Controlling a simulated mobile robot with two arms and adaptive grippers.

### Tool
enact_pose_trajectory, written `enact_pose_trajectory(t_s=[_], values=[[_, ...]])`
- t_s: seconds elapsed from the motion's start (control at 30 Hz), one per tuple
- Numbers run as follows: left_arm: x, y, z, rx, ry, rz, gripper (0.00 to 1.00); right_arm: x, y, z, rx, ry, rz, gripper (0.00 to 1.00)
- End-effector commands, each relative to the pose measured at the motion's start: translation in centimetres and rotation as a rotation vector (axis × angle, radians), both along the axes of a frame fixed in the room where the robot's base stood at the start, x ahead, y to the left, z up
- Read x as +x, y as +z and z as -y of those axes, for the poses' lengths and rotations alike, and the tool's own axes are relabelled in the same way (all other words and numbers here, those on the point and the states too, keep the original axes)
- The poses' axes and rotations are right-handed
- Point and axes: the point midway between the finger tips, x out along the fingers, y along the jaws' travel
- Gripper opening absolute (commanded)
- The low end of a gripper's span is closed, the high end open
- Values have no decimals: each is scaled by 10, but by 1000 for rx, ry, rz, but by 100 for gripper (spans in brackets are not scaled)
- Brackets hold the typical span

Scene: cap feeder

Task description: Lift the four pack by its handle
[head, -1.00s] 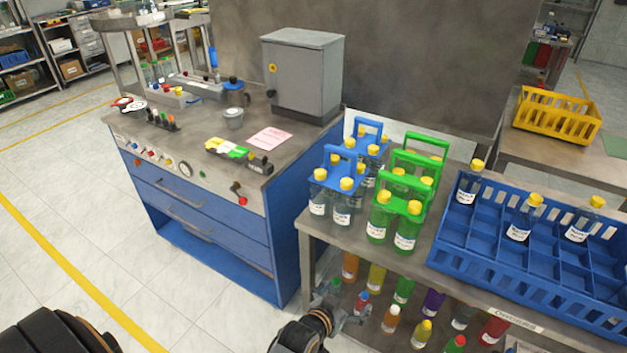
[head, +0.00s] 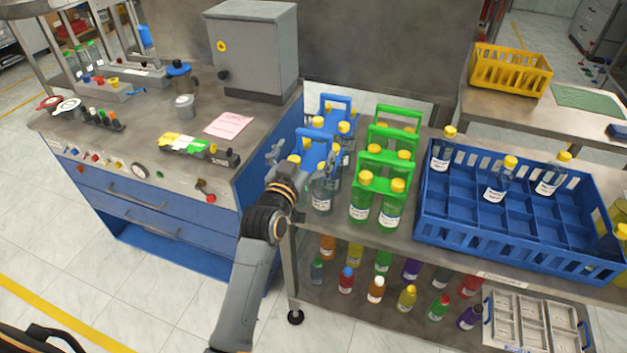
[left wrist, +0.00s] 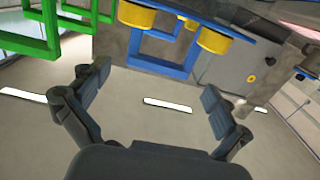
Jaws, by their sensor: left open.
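A front blue four pack (head: 322,137) with yellow-capped clear bottles stands on the steel table, with another blue pack (head: 337,98) behind it. In the left wrist view, the open gripper (left wrist: 155,88) faces a blue handle frame (left wrist: 160,68) lying between and beyond the fingertips, with yellow caps (left wrist: 214,38) nearby. Contact cannot be told. My right gripper is not in view.
A green handle (left wrist: 40,45) is close at the left in the wrist view. A blue crate (head: 515,245) with a few bottles stands right of the packs. A blue workbench (head: 160,210) with a grey box (head: 255,50) is left. A lower shelf holds colored bottles.

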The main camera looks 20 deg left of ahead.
Motion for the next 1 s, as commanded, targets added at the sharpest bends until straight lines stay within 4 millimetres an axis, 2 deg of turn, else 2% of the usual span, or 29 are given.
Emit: enact_pose_trajectory(t_s=[0.17,0.43,0.77,1.0], values=[[13,2,0,0,0,1,100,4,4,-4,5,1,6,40],[49,2,1,0,0,-1,100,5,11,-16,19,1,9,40],[55,1,1,0,0,0,100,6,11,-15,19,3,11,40],[55,1,1,1,0,-1,53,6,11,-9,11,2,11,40]])
